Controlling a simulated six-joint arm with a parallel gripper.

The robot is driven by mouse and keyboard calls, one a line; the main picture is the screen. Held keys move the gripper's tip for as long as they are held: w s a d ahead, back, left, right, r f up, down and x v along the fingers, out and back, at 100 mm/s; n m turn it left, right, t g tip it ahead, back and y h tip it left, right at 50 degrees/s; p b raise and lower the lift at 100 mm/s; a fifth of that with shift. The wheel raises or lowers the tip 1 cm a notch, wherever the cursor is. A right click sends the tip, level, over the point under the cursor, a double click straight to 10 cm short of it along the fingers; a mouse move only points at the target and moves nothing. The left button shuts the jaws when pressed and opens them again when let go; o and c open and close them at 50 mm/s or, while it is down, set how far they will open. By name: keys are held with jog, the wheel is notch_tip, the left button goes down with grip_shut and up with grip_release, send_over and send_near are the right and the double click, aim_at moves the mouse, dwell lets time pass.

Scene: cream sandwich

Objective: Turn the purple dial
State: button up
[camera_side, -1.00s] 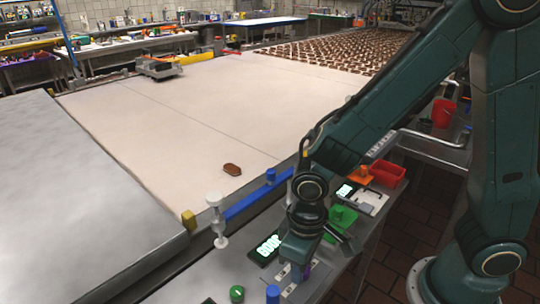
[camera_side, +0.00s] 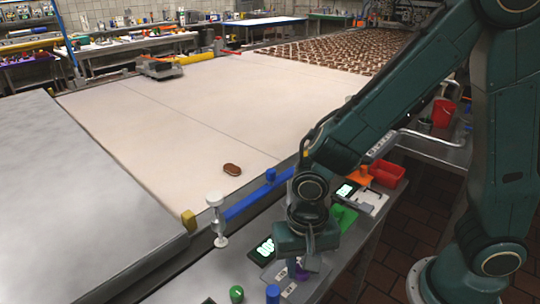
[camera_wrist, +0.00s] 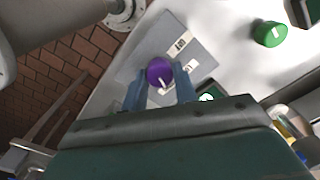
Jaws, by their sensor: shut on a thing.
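The purple dial (camera_wrist: 159,70) sits on a grey panel in the wrist view and has a pale pointer mark on its face. My gripper (camera_wrist: 161,77) has its two blue fingers on either side of the dial, closed against it. In the side view, my gripper (camera_side: 300,268) is low over the panel at the front of the metal bench. Only a small part of the purple dial (camera_side: 302,271) shows there, mostly hidden behind the gripper.
A green knob (camera_side: 236,293) and a blue knob (camera_side: 273,293) stand near the gripper. A lit display (camera_side: 264,248) lies just left of it.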

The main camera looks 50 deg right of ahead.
jog(key=shift+m, duration=0.5)
jog(key=o, duration=1)
jog(key=shift+c, duration=0.2)
notch_tip(320, 180, up, 14)
dwell(0.4)
